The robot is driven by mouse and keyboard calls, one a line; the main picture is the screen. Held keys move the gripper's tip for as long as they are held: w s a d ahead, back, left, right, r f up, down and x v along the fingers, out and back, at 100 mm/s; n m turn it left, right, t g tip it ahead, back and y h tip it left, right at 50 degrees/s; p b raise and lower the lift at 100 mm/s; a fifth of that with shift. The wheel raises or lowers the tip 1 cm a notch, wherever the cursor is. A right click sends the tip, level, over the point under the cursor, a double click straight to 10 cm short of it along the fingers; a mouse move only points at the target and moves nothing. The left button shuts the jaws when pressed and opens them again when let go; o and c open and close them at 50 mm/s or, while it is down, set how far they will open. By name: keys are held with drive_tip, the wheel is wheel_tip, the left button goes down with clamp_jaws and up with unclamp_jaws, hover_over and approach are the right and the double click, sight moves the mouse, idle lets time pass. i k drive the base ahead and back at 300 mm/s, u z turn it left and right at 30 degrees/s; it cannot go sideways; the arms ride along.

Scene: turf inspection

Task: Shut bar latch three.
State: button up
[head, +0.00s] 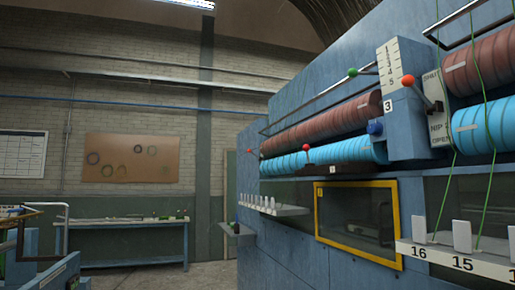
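My gripper is not in the head view. A small plate marked 3 (387,105) sits on a blue housing (405,130) on the right of the large blue machine. Close to it are a blue knob (376,127), a lever with a red knob (408,80) and a lever with a green knob (352,72). A pale plate (437,108) beside the red-knobbed lever reads SHUT, NIP and what looks like OPEN. I cannot tell which part is bar latch three, or whether it is shut.
Red-brown (330,125) and light-blue rollers (330,157) run along the machine. Below is a yellow-framed window (357,220). A ledge numbered 16 and 15 (450,258) juts out at lower right, with green yarns above. A bench (125,222) stands at the back wall; some floor shows between.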

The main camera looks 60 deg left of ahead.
sight(306, 147)
drive_tip(key=u, duration=1.75)
drive_tip(key=i, duration=0.5)
drive_tip(key=k, duration=0.4)
drive_tip(key=u, duration=1.2)
